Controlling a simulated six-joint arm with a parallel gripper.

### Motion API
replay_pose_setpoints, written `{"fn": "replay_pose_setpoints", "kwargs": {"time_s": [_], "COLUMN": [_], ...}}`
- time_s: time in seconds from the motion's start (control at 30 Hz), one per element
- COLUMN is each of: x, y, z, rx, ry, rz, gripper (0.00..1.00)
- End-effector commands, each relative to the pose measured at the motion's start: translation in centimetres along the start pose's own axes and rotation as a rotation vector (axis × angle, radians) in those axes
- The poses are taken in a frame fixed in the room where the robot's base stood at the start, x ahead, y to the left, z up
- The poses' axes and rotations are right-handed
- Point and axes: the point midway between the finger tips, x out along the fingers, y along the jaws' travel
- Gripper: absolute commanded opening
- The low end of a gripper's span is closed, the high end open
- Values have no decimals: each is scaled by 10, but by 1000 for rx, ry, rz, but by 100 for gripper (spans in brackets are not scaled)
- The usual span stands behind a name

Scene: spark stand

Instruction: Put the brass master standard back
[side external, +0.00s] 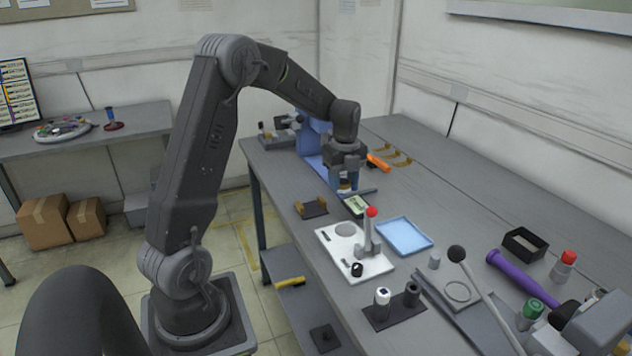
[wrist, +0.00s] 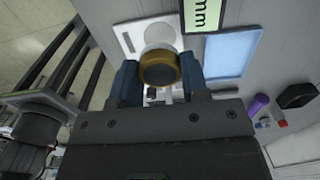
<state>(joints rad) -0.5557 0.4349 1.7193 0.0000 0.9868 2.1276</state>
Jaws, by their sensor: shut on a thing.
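My gripper (side external: 347,186) hangs over the bench beside the blue stand, pointing down. In the wrist view its two blue fingers (wrist: 159,80) are shut on the brass master standard (wrist: 160,68), a short round piece with a brass rim and a darker end face. In the side view only a little brass shows between the fingers. A small dark cradle (side external: 311,208) with brown uprights sits empty at the bench's left edge, in front of my gripper. I cannot tell whether the standard touches anything below.
A readout (side external: 357,206) lies close in front of my gripper. A white plate (side external: 342,268) with a red-topped post and a light blue tray (side external: 404,236) are nearer. The blue stand (side external: 314,150) is behind left; an orange piece (side external: 378,162) lies behind right. The right-hand bench is partly clear.

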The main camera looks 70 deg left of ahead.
Motion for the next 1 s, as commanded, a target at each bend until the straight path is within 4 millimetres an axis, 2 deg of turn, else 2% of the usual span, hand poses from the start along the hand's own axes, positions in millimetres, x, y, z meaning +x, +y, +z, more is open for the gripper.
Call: {"fn": "replay_pose_setpoints", "kwargs": {"time_s": [0.03, 0.2, 0.4, 0.53, 0.67, 1.0], "x": [4, 14, 24, 27, 32, 67], "y": [-23, -78, -113, -121, -122, -122], "z": [-15, -59, -99, -110, -113, -112], "rx": [11, 8, 3, 0, -2, -2], "ry": [1, 0, 0, 0, 0, 0], "rz": [1, 0, 0, 0, 1, 1], "gripper": [8, 8, 8, 8, 8, 8]}}
